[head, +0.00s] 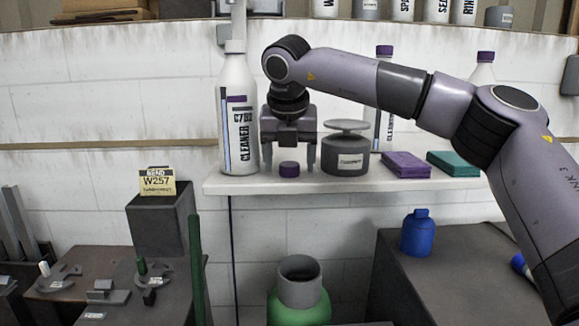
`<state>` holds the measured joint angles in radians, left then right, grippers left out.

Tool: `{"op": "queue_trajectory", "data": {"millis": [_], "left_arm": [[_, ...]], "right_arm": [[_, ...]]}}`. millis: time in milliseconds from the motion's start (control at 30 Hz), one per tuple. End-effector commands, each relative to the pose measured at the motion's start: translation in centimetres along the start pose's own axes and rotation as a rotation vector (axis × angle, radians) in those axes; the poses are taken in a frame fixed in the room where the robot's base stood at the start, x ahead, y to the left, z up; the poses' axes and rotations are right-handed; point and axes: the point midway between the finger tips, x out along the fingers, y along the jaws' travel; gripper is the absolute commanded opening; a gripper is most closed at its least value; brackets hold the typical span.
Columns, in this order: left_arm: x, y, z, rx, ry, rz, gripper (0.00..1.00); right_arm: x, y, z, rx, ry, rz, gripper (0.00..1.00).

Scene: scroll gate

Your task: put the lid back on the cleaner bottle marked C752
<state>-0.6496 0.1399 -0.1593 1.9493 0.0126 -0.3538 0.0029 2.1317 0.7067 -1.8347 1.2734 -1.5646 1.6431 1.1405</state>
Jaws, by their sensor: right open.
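The white cleaner bottle (238,120) stands upright at the left end of the white shelf. Its label reads CLEANER with a code starting C7; the rest is hard to read. Its top shows white, with no purple lid on it. A small purple lid (289,170) sits on the shelf to the right of the bottle. My right gripper (289,158) points down with its fingers apart, one on each side of the lid as seen here. I cannot tell whether they touch it. My left gripper is not in view.
A grey jar (345,160) stands close to the right of my right gripper. Purple (406,164) and teal (453,163) blocks lie farther right on the shelf (330,185). Bottles with purple lids stand behind my right arm. A blue bottle (418,232) stands on the lower dark cabinet.

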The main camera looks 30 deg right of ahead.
Motion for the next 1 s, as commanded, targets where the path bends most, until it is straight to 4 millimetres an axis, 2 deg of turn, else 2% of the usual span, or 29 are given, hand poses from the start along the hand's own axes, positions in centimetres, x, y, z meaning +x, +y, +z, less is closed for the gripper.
{"op": "queue_trajectory", "data": {"millis": [100,133,200,300,433,467,700,833,1000], "left_arm": [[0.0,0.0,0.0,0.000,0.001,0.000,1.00],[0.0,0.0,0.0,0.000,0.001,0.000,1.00],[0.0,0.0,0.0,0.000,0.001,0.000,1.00],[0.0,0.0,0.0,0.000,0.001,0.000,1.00],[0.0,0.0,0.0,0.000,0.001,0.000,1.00],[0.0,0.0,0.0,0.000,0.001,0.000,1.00],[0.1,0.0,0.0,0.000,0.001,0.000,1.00],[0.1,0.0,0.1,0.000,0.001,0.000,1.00],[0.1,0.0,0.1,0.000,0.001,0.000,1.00]], "right_arm": [[0.0,0.0,0.0,0.000,0.000,0.000,0.73],[0.0,0.0,0.0,0.000,0.000,0.000,0.66],[0.0,0.0,0.0,0.000,0.000,0.000,0.43],[-0.1,0.0,0.0,0.000,0.000,0.000,0.16],[-0.1,0.0,0.0,0.000,0.000,0.000,0.16],[-0.1,0.0,0.0,0.000,0.000,0.000,0.11],[-0.5,0.0,0.2,0.001,-0.001,0.002,0.11],[-2.0,0.1,0.8,0.003,-0.002,0.002,0.11],[-5.0,0.1,2.0,0.001,-0.002,0.003,0.11]]}}
